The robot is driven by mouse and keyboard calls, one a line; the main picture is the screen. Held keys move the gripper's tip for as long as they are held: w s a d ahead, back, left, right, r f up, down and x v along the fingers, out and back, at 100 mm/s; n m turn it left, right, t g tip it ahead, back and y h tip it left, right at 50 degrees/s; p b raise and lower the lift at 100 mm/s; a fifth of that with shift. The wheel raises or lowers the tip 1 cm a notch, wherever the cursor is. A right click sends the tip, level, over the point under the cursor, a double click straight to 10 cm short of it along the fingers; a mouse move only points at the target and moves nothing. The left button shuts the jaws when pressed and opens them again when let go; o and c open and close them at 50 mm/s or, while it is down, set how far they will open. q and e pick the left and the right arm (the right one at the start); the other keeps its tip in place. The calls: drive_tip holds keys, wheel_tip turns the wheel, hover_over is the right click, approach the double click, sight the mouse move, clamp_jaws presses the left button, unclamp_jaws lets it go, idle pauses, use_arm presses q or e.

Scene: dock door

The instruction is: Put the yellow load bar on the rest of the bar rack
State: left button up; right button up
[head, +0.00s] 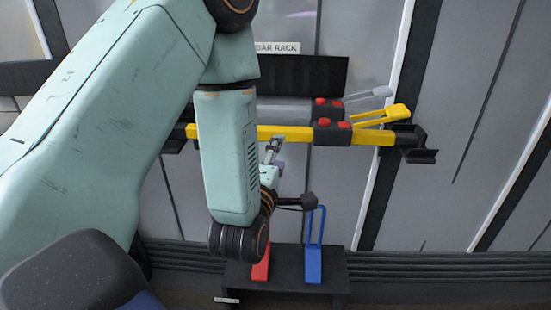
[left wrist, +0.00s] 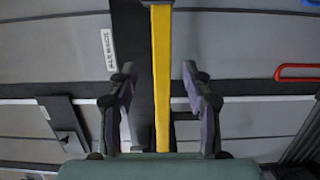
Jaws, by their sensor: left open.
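The yellow load bar (head: 372,138) runs level across the bar rack. Its right end lies at a black bracket rest (head: 420,156). Its left end is by another dark bracket, mostly hidden behind my arm. A black block with red tops (head: 331,136) and a yellow handle (head: 385,116) sit on the bar's right part. My left gripper (head: 277,150) is at the middle of the bar, partly hidden by my forearm. In the left wrist view, the bar (left wrist: 161,50) passes between the open fingers (left wrist: 160,80), with a gap on each side. My right gripper is not in view.
A "BAR RACK" label (head: 278,48) is on the wall above a black panel (head: 300,75). Below, a dark stand (head: 295,258) carries a red handle (head: 261,268) and a blue handle (head: 314,262). A grey handle (head: 369,94) shows behind the bar.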

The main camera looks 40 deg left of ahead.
use_arm(q)
drive_tip(key=s+d+f+m+g+h, duration=0.2)
drive_tip(key=s+d+f+m+g, duration=0.3)
drive_tip(key=f, duration=0.6)
drive_tip(key=s+d+f+m+g+h, duration=0.1)
drive_tip(key=s+f+m+g+h, duration=0.25)
drive_tip(key=s+f+m, duration=0.55)
drive_tip(key=s+d+f+m+g, duration=0.1)
drive_tip(key=s+f+m+g, duration=0.3)
drive_tip(key=s, duration=0.4)
drive_tip(key=s+d+f+m+g, duration=0.2)
drive_tip(key=s+f+m+g, duration=0.1)
drive_tip(key=s+f, duration=0.4)
drive_tip(key=shift+s+d+f+m+g+h, duration=0.3)
drive_tip(key=shift+s+m+g+h, duration=0.15)
drive_tip(key=shift+s+g, duration=0.25)
drive_tip(key=shift+c, duration=0.2)
